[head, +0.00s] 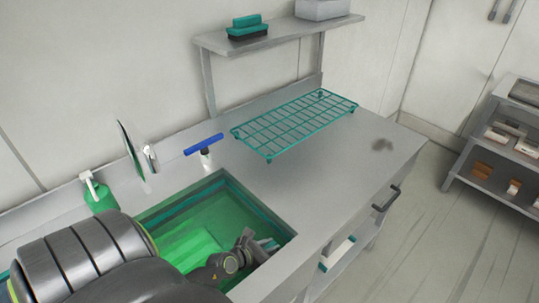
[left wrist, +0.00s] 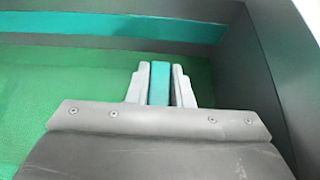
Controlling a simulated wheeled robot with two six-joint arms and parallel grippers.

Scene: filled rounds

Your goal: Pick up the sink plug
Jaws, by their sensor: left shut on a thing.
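My left gripper (head: 267,246) reaches down into the sink (head: 215,205), near its right end. In the left wrist view my left gripper (left wrist: 160,85) is shut, with a narrow teal piece (left wrist: 160,84) between its two grey fingers. I take this piece to be the sink plug; only a flat strip of it shows, and the rest is hidden by the fingers and the gripper body. In the head view the held piece is too small to make out clearly. My right gripper is not in view.
The sink is green inside, with grey walls close to the gripper. A teal wire rack (head: 295,122) is on the counter. The counter's right end is mostly clear.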

